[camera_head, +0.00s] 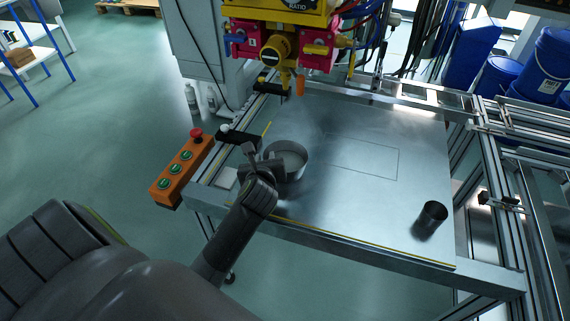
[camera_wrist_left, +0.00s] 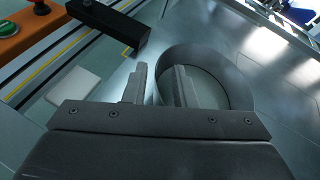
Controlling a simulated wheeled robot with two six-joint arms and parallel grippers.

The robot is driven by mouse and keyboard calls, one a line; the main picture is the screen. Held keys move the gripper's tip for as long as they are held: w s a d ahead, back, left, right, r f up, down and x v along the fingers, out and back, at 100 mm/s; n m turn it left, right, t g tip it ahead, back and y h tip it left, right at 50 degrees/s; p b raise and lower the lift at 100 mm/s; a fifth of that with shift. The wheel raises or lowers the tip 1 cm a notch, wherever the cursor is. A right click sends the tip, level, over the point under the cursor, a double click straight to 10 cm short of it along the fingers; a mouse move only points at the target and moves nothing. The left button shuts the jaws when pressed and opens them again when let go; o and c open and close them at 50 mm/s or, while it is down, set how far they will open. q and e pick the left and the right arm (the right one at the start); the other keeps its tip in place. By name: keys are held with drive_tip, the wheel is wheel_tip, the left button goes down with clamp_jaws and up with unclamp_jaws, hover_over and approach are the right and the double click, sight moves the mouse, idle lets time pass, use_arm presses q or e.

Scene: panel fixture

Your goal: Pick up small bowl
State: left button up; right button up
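A round grey metal bowl (camera_head: 292,157) stands upright on the metal table at its left side. A smaller dark cup-like vessel (camera_head: 432,214) stands near the table's right front corner; I cannot tell which of the two is called the small bowl. My left gripper (camera_head: 261,160) is at the left side of the grey bowl. In the left wrist view, its fingers (camera_wrist_left: 160,85) are apart, one outside and one inside the bowl's near wall, and the bowl (camera_wrist_left: 222,62) shows beyond them. Contact with the wall cannot be made out. My right gripper is not in view.
An orange button box (camera_head: 181,168) with a red stop knob is left of the table. A black bracket (camera_head: 239,139) sits close to the gripper. A yellow and pink tool head (camera_head: 285,45) hangs above the back edge. The middle of the table (camera_head: 350,200) is clear.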

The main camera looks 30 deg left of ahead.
use_arm(q)
clamp_jaws()
drive_tip(key=shift+f, duration=0.1)
idle(0.4)
